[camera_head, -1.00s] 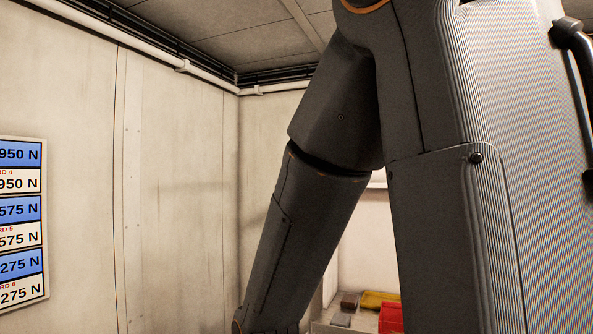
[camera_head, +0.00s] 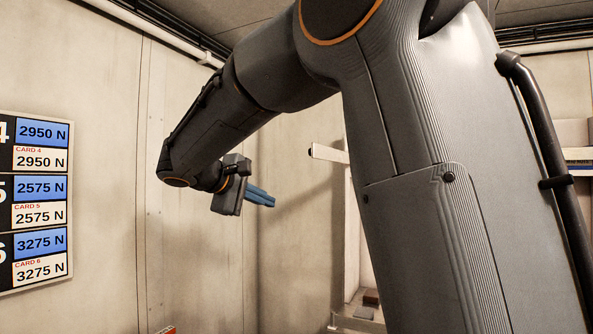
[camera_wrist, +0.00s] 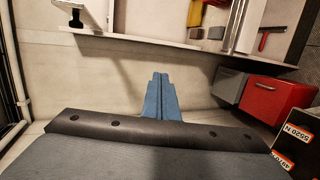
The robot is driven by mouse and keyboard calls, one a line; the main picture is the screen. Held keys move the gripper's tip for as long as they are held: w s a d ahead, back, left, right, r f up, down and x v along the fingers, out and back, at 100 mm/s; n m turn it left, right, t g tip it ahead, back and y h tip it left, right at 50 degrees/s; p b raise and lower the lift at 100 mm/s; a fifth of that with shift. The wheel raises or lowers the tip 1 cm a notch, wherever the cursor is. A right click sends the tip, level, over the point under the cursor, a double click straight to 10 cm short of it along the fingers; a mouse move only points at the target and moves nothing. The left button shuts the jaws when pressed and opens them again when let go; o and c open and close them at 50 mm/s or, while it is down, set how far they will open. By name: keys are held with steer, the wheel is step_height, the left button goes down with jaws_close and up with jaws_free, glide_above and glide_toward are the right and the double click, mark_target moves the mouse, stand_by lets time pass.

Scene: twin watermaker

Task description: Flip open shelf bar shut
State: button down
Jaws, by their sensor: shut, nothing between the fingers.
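A pale bar (camera_head: 330,154) with a dark end sticks out to the left from the shelf's pale upright (camera_head: 352,235) in the head view. A pale piece with a black end (camera_wrist: 93,12) shows at the top left of the wrist view; I cannot tell for sure that it is the same bar. My gripper (camera_head: 270,200) has blue fingers, shut and empty. In the head view it is left of the bar's end and lower in the picture, apart from it. In the wrist view its fingers (camera_wrist: 160,78) point toward a long pale edge (camera_wrist: 150,41), with a gap between.
My arm hides much of the shelf in the head view. A wall board with force values (camera_head: 38,200) hangs at the left. In the wrist view a red box (camera_wrist: 270,98) and a grey box (camera_wrist: 229,85) are right of the fingers. Bare wall surrounds the gripper.

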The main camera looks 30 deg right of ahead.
step_height(320, 180, up, 13)
steer(key=a+m+t+h, duration=0.1)
steer(key=h, duration=0.2)
steer(key=shift+w+r+m+h+b, duration=0.15)
steer(key=shift+w+m+h+b, duration=0.15)
steer(key=shift+w+b, duration=0.15)
steer(key=w+d+p, duration=0.1)
steer(key=d+p, duration=0.4)
steer(key=d, duration=0.6)
steer(key=shift+w+d+f, duration=0.2)
steer(key=shift+d, duration=0.05)
